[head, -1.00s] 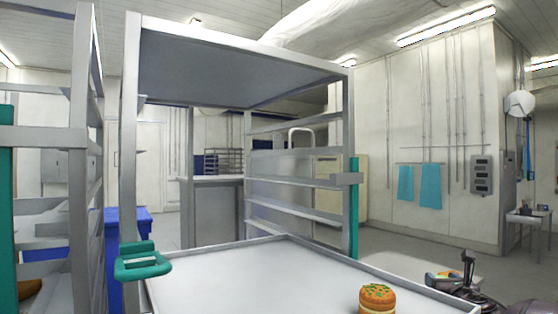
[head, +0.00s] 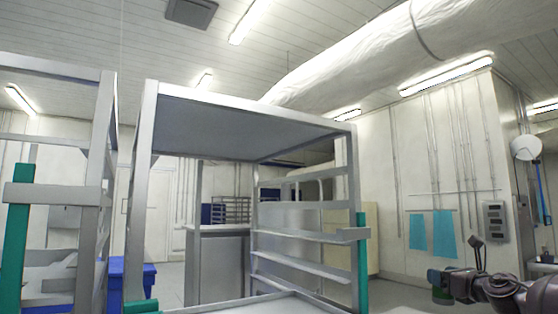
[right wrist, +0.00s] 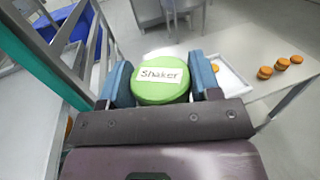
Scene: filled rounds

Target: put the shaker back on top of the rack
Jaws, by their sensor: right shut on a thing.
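The shaker has a round green lid with a white "Shaker" label (right wrist: 160,80) in the right wrist view. My right gripper (right wrist: 162,84) is shut on it, with a blue finger pad on each side. In the head view the green shaker (head: 440,296) hangs at the lower right, at the end of my right arm. The rack (head: 250,125) is a grey metal frame with a flat top panel and open shelves, in the middle of the head view. The shaker is right of the rack and lower than its top. The rack's upper surface is hidden. My left gripper is not in view.
Another metal rack (head: 105,130) stands at the left. The right wrist view shows a grey table (right wrist: 245,55) with small round orange-brown items (right wrist: 281,63) and a white tray (right wrist: 235,82). A blue bin (right wrist: 85,22) is at upper left there. Space above the rack looks clear.

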